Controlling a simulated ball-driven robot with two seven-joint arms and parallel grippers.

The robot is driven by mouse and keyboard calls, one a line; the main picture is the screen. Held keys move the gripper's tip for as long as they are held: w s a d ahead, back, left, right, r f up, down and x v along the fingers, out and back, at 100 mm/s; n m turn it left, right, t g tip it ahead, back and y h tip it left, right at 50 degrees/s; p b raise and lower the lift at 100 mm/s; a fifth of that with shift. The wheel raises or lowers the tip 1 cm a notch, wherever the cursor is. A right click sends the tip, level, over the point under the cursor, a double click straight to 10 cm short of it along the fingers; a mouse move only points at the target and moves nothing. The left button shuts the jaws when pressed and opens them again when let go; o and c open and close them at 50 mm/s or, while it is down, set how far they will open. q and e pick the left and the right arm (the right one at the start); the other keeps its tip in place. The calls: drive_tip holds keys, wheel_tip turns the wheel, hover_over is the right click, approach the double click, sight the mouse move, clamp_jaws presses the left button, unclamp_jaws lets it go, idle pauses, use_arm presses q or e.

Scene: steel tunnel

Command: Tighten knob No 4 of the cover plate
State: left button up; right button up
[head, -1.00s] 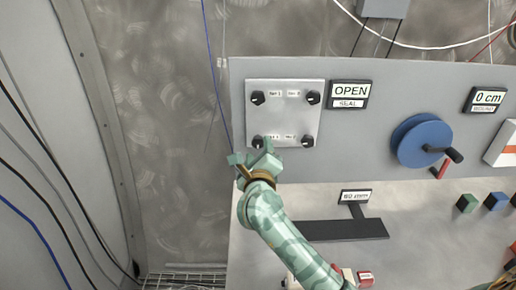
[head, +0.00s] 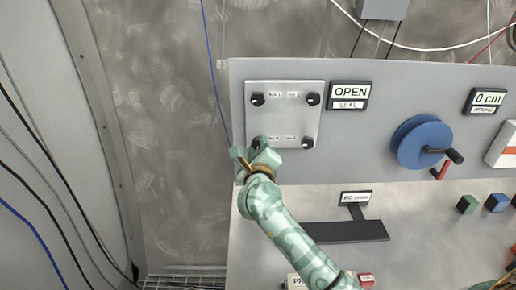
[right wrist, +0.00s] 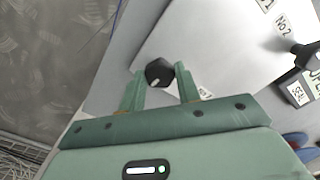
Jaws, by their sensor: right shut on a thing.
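The square light cover plate (head: 284,118) is on the upright panel in the head view, with a dark knob near each corner. The upper left knob (head: 257,99), upper right knob (head: 313,99) and lower right knob (head: 307,142) are free. My right gripper (head: 258,150) is at the lower left corner and hides most of the knob there. In the right wrist view its fingers (right wrist: 160,80) are shut on this dark knob (right wrist: 158,72), one on each side. The small label by this knob is partly covered, so its number cannot be read. My left gripper is not in view.
Right of the plate are an OPEN/SEAL sign (head: 350,96), a blue wheel (head: 422,144) with a crank, and a 0 cm display (head: 485,101). A blue cable (head: 212,70) hangs left of the panel.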

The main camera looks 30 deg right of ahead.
drive_tip(key=m+b, duration=0.1)
drive_tip(key=m, duration=0.3)
drive_tip(key=shift+f, duration=0.15)
drive_tip(key=m+b, duration=0.1)
drive_tip(key=m, duration=0.2)
drive_tip(key=shift+m, duration=0.3)
drive_tip(key=m+b, duration=0.3)
drive_tip(key=m, duration=0.1)
drive_tip(key=shift+f, duration=0.15)
drive_tip(key=shift+m+b, duration=1)
drive_tip(key=shift+m, duration=1.1)
drive_tip(key=o, duration=1)
drive_tip(key=shift+r, duration=0.2)
